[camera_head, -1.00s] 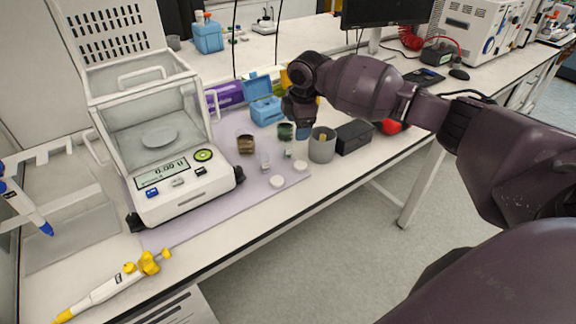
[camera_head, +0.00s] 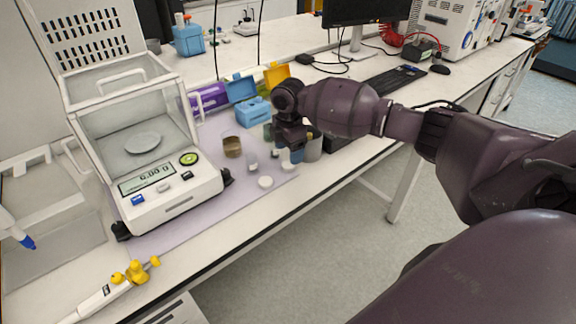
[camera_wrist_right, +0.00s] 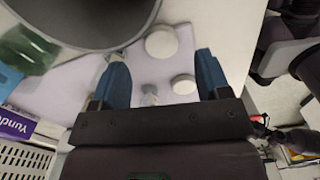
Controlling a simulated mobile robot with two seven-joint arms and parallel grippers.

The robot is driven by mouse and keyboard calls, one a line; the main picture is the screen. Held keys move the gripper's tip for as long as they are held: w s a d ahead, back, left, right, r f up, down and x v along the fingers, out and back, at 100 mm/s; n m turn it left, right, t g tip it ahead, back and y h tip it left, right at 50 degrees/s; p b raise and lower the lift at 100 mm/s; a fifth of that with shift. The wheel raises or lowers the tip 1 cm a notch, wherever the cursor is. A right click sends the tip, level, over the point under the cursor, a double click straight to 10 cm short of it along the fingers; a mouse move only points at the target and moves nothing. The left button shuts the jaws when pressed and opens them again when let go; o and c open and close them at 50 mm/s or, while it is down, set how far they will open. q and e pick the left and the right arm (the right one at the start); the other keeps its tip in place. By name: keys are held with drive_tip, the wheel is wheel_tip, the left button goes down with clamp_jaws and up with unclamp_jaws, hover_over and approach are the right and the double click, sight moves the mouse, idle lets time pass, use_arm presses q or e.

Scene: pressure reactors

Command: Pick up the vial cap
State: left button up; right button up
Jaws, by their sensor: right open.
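Two white round caps lie flat on the pale purple mat (camera_head: 215,208). One cap (camera_head: 265,182) is nearer the front edge and the other (camera_head: 288,167) is to its right, just below my right gripper (camera_head: 293,153). In the right wrist view, one cap (camera_wrist_right: 161,42) shows beyond the fingertips and the other cap (camera_wrist_right: 183,84) shows between the blue fingers (camera_wrist_right: 160,62), nearer the right finger. The right gripper is open and empty above the mat. Its height above the caps is hard to tell. My left gripper is not in view.
A small clear vial (camera_wrist_right: 149,93) stands near the caps. A grey cup (camera_wrist_right: 88,12) and a green jar (camera_wrist_right: 28,50) are close to the left finger. A balance (camera_head: 165,185) stands left, a brown jar (camera_head: 232,147) and blue box (camera_head: 254,110) behind.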

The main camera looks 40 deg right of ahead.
sight(288, 164)
wheel_tip(288, 164, down, 4)
drive_tip(key=shift+a+f, duration=0.15)
drive_tip(key=c, duration=1)
